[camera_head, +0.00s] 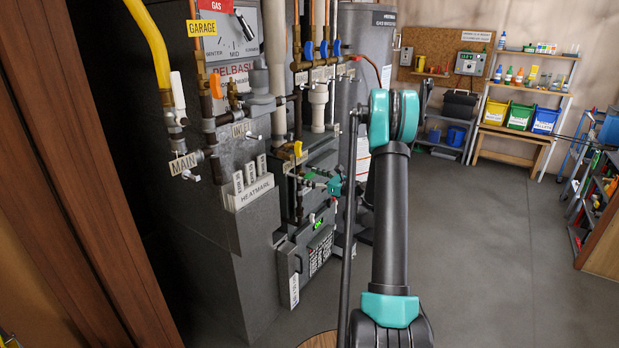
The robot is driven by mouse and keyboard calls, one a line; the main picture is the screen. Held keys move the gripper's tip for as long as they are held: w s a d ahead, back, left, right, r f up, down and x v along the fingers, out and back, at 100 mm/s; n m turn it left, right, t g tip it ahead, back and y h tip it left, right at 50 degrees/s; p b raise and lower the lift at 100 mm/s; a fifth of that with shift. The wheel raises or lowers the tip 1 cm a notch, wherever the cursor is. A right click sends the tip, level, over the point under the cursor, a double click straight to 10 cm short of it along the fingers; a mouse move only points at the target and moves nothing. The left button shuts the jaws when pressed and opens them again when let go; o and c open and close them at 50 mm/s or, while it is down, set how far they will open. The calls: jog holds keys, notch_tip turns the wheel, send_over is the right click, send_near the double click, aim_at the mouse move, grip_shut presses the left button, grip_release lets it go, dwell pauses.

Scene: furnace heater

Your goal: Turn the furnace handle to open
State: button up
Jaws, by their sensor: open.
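The grey furnace (240,255) with its pipes and valves stands left of centre. I cannot tell which of these is the furnace handle. My gripper (311,180), small and partly hidden by my arm, is open with its fingers pointing left near the pipes beside the furnace. No contact with a handle can be made out.
A wooden door frame (85,180) fills the left edge. A grey tank (368,60) stands behind my arm. Shelves with coloured bins (520,117) are at the back right, and another shelf (598,200) is at the right edge. The grey floor on the right is clear.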

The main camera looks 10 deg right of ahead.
jog(key=shift+w+a, duration=0.15)
jog(key=c, duration=1.2)
jog(key=shift+n, duration=0.3)
jog(key=n, duration=0.3)
jog(key=shift+n, duration=0.3)
jog(key=shift+a+n, duration=0.1)
jog(key=shift+n, duration=2.1)
